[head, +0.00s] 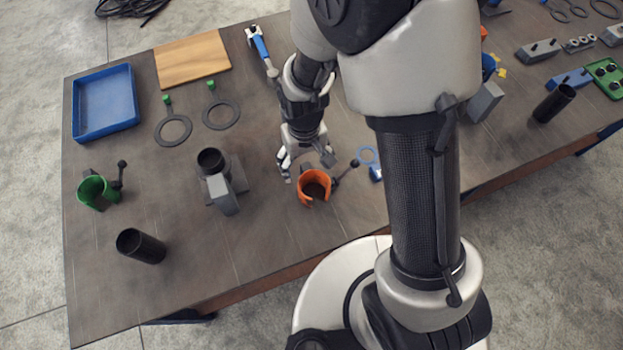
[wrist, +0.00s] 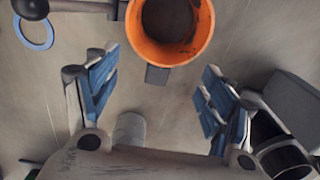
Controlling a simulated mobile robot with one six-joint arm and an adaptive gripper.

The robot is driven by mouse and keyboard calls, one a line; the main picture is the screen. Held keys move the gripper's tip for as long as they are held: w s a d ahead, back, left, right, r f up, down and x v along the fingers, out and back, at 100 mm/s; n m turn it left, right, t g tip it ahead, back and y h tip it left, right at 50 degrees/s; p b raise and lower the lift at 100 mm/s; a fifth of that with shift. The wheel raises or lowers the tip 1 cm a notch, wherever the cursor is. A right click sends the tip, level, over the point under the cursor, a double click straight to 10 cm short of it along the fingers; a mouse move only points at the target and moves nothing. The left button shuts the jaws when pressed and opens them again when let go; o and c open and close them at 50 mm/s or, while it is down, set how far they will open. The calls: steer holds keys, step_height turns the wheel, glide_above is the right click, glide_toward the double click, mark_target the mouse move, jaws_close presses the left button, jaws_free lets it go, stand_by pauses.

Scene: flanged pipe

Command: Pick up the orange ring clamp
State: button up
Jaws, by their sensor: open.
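The orange ring clamp (head: 304,186) stands on the table in front of my gripper in the head view, with a black knobbed handle pointing up and right. It also shows in the wrist view (wrist: 148,48) at the top, cut off by the frame edge, with a dark hollow inside. A small dark tab (wrist: 157,75) on its near side lies between my fingertips in the picture. My gripper (head: 305,163) is open and empty, low over the table just behind the clamp. Its two blue-padded fingers (wrist: 160,78) are spread wide below the ring in the wrist view.
A blue flat ring (head: 367,155) lies right of the clamp. A grey block fixture with a black pipe (head: 211,160) stands to the left. Beyond it are a green clamp (head: 97,189) and a black cylinder (head: 141,246). The table in front of the orange clamp is clear.

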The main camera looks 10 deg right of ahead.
mark_target(306, 168)
step_height(306, 168, down, 4)
steer(key=shift+d+f+b, duration=0.1)
steer(key=shift+f+b, duration=0.05)
steer(key=shift+b, duration=0.6)
steer(key=shift+c, duration=0.2)
steer(key=c, duration=1.6)
steer(key=shift+o, duration=0.2)
